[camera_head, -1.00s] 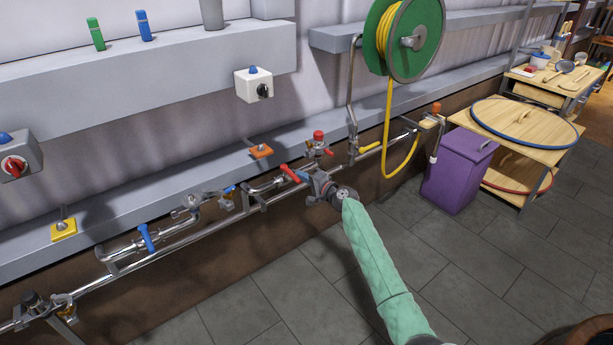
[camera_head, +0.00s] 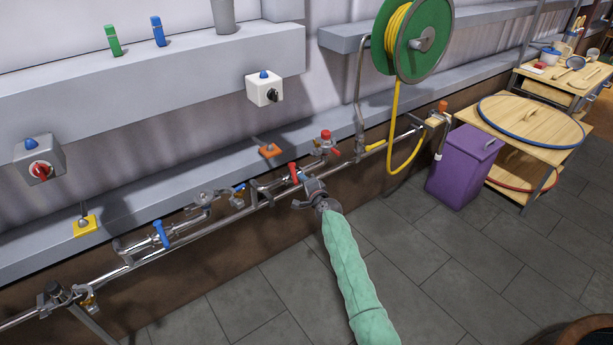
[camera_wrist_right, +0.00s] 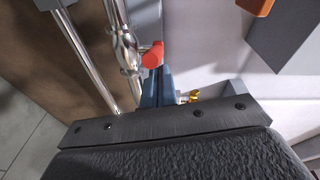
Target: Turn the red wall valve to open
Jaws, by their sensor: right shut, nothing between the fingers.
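The red lever handle (camera_head: 293,172) of a valve sits on the pipe along the wall, near the middle of the head view. It stands steeply, across the pipe's line. My right gripper (camera_head: 309,184) is right beside it, on its right. In the right wrist view the red handle end (camera_wrist_right: 152,56) shows at the tip of my shut blue-grey fingers (camera_wrist_right: 158,88). Nothing is between the fingers. Whether they touch the handle I cannot tell. My left gripper is not in view.
A red-topped fitting (camera_head: 326,139) stands on the pipe just behind and right. Blue-handled valve (camera_head: 161,234) is farther left. The grey floor in front is clear.

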